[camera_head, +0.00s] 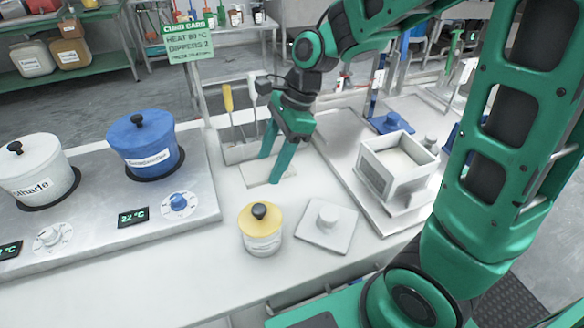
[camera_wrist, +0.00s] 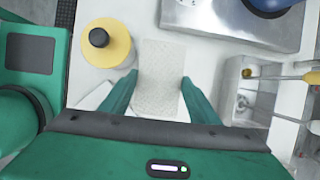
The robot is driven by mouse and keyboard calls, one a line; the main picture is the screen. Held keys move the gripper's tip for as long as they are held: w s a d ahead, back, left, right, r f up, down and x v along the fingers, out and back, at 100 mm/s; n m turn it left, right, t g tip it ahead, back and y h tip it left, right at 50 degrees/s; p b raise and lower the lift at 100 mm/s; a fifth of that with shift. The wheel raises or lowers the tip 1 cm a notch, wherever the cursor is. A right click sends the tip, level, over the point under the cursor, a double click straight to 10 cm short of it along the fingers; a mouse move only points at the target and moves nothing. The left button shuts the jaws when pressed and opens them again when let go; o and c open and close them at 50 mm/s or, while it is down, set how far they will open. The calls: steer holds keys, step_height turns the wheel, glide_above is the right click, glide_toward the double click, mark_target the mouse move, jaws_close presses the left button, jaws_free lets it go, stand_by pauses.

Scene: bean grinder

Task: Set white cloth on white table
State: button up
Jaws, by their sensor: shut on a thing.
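The white cloth (camera_wrist: 160,66) is a flat, pale, textured rectangle. In the wrist view it lies between the two green fingers of my gripper (camera_wrist: 160,92). In the head view my gripper (camera_head: 274,168) points down, with the cloth (camera_head: 258,194) at its fingertips, low over the white table (camera_head: 195,268) or touching it; I cannot tell which. My gripper is shut on the cloth, with a finger at each long side. The bare white table also shows in the wrist view (camera_wrist: 215,70).
A yellow-lidded jar (camera_head: 260,230) and a white square lid (camera_head: 327,224) stand in front of my gripper. A utensil bin (camera_head: 240,140) is behind it. The hotplate with a blue pot (camera_head: 143,147) is on the left, an open white box (camera_head: 398,165) on the right.

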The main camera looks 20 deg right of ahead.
glide_above(299, 176)
step_height(299, 176, down, 7)
steer(key=shift+a+r, duration=0.1)
steer(key=shift+f, duration=1.95)
steer(key=o, duration=1)
steer(key=shift+f, duration=0.1)
steer(key=v, duration=1.2)
steer(key=s+d+r+n+h, duration=0.1)
steer(key=s+d+n, duration=0.3)
steer(key=s, duration=0.4)
steer(key=s+d+n+h, duration=0.1)
steer(key=s+d+n, duration=0.2)
steer(key=s, duration=0.6)
steer(key=s+d+r+n+h, duration=0.1)
steer(key=s+d+n, duration=0.3)
steer(key=s, duration=0.5)
steer(key=shift+s+d+r+n+h, duration=0.2)
steer(key=shift+d+r+n+h, duration=0.1)
steer(key=shift+h, duration=0.3)
